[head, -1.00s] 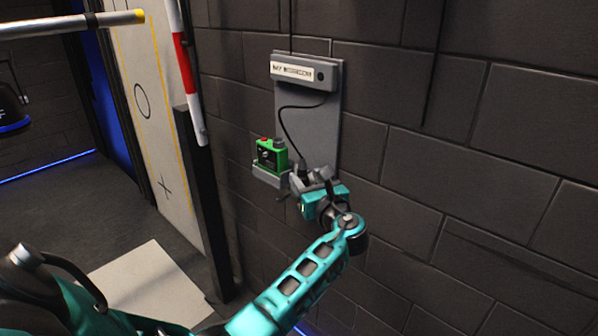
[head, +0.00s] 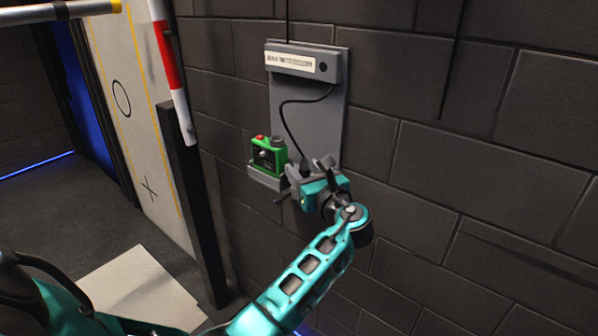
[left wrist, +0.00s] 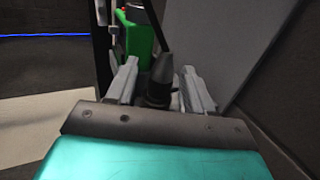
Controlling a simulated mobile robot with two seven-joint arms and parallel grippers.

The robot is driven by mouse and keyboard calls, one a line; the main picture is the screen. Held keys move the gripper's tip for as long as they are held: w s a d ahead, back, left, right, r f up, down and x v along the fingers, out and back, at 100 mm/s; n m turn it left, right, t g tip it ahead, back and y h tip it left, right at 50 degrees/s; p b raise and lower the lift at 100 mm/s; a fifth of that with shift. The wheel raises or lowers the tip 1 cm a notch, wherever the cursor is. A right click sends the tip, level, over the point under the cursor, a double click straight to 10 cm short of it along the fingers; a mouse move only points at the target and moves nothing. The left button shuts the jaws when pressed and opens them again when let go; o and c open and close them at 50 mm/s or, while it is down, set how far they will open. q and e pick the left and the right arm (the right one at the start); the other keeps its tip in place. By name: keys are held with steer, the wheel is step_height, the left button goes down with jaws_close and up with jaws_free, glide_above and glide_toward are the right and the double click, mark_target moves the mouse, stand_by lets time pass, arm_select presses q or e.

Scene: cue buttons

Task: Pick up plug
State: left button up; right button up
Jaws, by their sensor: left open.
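The plug (left wrist: 161,72) is a dark tapered piece on the end of a black cable (head: 284,121). In the left wrist view it stands between the two grey fingers of my left gripper (left wrist: 159,84). The fingers are apart, one on each side, and I cannot tell whether either touches it. In the head view my left gripper (head: 309,172) is at the lower end of the grey wall panel and mostly hides the plug. My right gripper is not in view.
A green box (head: 268,155) with a red button sits on a small grey ledge (head: 266,180) just left of my gripper. The cable hangs from a labelled grey unit (head: 303,63) on the wall panel (head: 322,125). A dark post (head: 196,205) stands further left.

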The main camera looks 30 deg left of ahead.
arm_select(q)
steer(key=shift+a, duration=0.1)
steer(key=shift+c, duration=0.3)
jaws_close()
steer(key=shift+r, duration=0.2)
